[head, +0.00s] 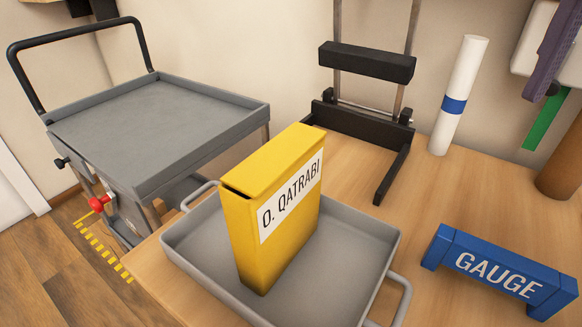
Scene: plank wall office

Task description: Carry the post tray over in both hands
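The grey post tray (342,222) sits on the wooden table near its left edge. It has a raised rim and a looped handle at its far left (198,194) and its near right (400,299). A yellow box file (268,222) labelled "O. QATRABI" stands upright in the tray. The tray's near edge runs out of the picture at the bottom. Neither of my grippers shows in the head view.
A grey cart (150,125) with a flat rimmed top and black push bar stands left of the table. A black metal stand (360,127), a white roll with a blue band (459,95), a blue "GAUGE" block (498,272) and a brown cylinder (563,165) are on the table.

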